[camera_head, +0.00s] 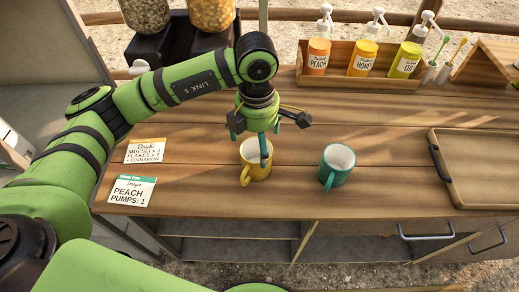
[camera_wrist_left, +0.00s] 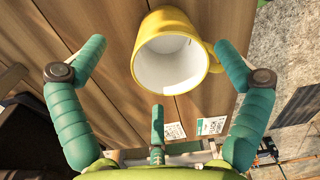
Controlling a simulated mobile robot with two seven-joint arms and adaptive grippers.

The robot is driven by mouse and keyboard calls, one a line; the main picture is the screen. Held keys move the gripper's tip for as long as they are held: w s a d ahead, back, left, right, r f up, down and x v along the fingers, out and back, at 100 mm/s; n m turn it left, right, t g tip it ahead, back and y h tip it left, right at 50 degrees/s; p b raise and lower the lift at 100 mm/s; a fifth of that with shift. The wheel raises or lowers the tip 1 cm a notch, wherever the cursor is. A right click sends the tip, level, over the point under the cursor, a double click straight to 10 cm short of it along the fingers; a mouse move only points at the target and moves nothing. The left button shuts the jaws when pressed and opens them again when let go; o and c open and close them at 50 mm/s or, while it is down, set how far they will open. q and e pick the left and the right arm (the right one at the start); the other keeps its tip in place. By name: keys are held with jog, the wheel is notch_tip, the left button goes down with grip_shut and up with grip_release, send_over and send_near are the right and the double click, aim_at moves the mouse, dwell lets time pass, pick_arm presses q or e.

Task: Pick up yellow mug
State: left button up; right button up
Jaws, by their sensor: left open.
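The yellow mug (camera_head: 256,168) stands upright on the wooden counter, with its handle toward the front edge. My left gripper (camera_head: 264,132) is above the mug, and one teal finger overlaps the mug's opening in the head view. In the left wrist view, the mug (camera_wrist_left: 176,22) shows its white inside, with its handle at the right. There the left gripper (camera_wrist_left: 160,72) has its fingers spread apart, with the mug beyond and between the two outer ones. I cannot tell whether any finger touches it. My right gripper is not in view.
A teal mug (camera_head: 337,166) stands just right of the yellow one. Two note cards (camera_head: 132,191) lie at the left. A wooden tray (camera_head: 440,185) is at the right. A rack of pump bottles (camera_head: 357,83) stands behind. Counter between the mugs and tray is clear.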

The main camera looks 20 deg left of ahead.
aim_at(257, 160)
pick_arm(q)
jog(key=shift+s+f+p, duration=0.35)
jog(key=shift+f+p, duration=0.1)
jog(key=shift+f, duration=0.2)
jog(key=shift+s+f+p, duration=0.35)
jog(key=shift+f+p, duration=0.05)
jog(key=shift+f, duration=0.2)
notch_tip(257, 160, down, 3)
jog(key=shift+w+f+p, duration=0.15)
jog(key=shift+f+p, duration=0.05)
jog(key=shift+p, duration=0.2)
jog(key=shift+f, duration=0.1)
jog(key=shift+c, duration=0.4)
jog(key=c, duration=1.2)
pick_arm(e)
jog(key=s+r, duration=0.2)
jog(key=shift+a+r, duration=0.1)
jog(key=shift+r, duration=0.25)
